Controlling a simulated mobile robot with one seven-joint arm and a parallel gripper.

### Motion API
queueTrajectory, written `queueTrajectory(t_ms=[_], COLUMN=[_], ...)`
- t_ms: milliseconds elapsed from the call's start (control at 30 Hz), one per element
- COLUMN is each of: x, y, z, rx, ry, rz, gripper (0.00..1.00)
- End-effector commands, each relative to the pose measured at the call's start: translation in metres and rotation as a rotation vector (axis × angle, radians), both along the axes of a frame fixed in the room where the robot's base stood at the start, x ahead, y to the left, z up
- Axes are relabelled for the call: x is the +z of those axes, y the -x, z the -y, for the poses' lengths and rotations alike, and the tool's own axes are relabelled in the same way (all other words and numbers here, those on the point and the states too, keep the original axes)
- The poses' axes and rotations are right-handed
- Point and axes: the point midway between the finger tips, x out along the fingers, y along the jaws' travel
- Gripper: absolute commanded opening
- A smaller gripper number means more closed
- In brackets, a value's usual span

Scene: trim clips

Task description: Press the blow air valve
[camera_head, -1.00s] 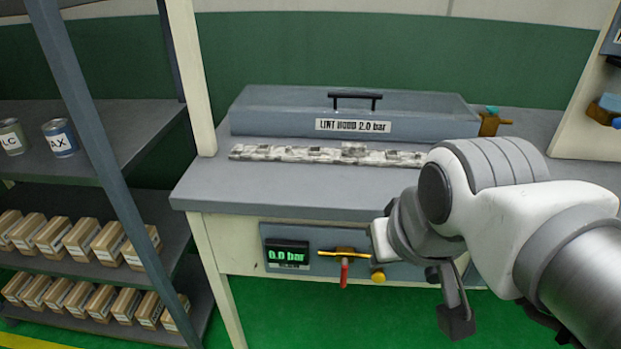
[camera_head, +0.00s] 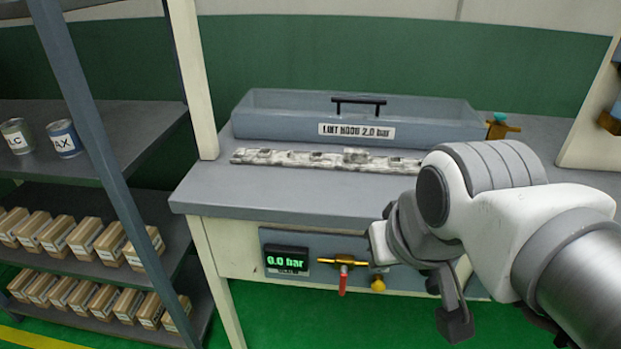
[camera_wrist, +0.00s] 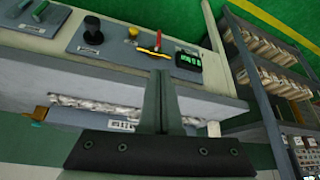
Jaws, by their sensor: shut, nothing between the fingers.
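On the front panel under the bench top, a brass valve with a red handle (camera_head: 343,280) sits beside a display (camera_head: 287,259) reading 0.0 bar. The handle hangs down. The label under the display is only partly readable. A yellow knob (camera_head: 378,284) is just right of the valve. In the wrist view the red-handled valve (camera_wrist: 154,50), yellow knob (camera_wrist: 133,33) and display (camera_wrist: 188,61) appear beyond my fingers. My gripper (camera_head: 455,325) is shut and empty, to the right of the valve and lower in the head picture. Its closed fingers (camera_wrist: 161,92) appear apart from the panel.
On the bench lie a grey lint hood (camera_head: 270,128) labelled 2.0 bar and a mottled strip (camera_head: 300,158). A black knob (camera_wrist: 92,27) stands further along in the wrist view. A shelf rack (camera_head: 90,128) with cans and boxes stands left.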

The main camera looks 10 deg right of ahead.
Motion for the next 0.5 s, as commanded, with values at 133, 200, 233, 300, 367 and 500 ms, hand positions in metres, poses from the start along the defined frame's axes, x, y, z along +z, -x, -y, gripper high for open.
queueTrajectory(t_ms=[133,200,233,300,367,500], x=[0.0,-0.001,-0.001,-0.004,-0.007,-0.015], y=[-0.003,-0.008,-0.011,-0.019,-0.026,-0.045], z=[-0.001,-0.001,-0.001,-0.002,-0.002,0.0], rx=[-0.023,-0.058,-0.077,-0.136,-0.198,-0.365], ry=[-0.023,-0.054,-0.071,-0.121,-0.171,-0.287], rz=[-0.012,-0.029,-0.038,-0.064,-0.091,-0.154], gripper=[0.0,0.0,0.0,0.0,0.0,0.0])
